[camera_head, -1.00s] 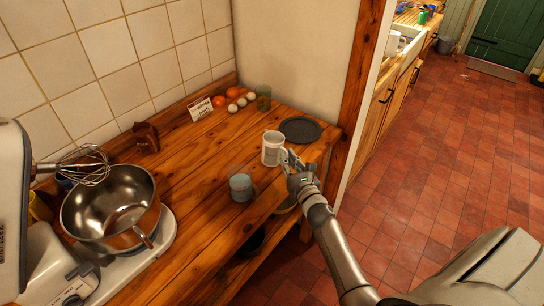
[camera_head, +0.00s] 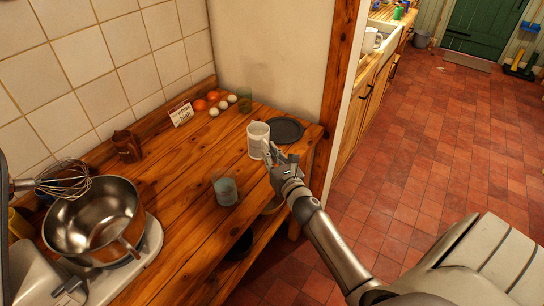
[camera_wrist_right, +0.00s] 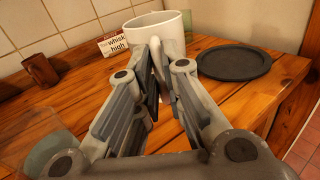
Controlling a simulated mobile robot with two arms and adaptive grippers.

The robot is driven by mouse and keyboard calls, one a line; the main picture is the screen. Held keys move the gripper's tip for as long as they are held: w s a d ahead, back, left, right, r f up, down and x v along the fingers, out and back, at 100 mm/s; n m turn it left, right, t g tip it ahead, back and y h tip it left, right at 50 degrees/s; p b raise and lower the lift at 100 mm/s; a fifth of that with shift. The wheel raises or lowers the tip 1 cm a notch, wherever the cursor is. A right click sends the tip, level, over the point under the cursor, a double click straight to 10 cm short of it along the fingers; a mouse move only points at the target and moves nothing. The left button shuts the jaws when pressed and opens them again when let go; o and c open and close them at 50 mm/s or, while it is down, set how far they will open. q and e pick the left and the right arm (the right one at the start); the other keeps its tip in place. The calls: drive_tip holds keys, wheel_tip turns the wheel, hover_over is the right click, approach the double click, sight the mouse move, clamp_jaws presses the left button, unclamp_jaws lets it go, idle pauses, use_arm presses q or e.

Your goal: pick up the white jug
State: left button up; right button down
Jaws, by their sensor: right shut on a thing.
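The white jug (camera_head: 257,139) stands upright at the right part of the wooden shelf top. In the right wrist view the white jug (camera_wrist_right: 165,33) is straight ahead, its handle between the fingers. My right gripper (camera_head: 271,155) is at the jug's near right side, shut on its handle. It also fills the middle of the right wrist view (camera_wrist_right: 161,68) and hides part of the jug's lower side. I cannot see clear space under the jug. My left gripper is not in view.
A dark round plate (camera_head: 286,130) lies just behind and right of the jug. A glass (camera_head: 226,191) stands in front. Eggs (camera_head: 222,104), a green glass (camera_head: 245,100) and a small sign (camera_head: 181,114) are at the back. A mixer bowl (camera_head: 93,220) is at left.

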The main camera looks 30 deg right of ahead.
drive_tip(key=s+a+r, duration=0.7)
drive_tip(key=a+r, duration=0.1)
drive_tip(key=a, duration=0.1)
drive_tip(key=shift+s+a, duration=0.2)
drive_tip(key=shift+a, duration=0.2)
drive_tip(key=shift+r, duration=0.1)
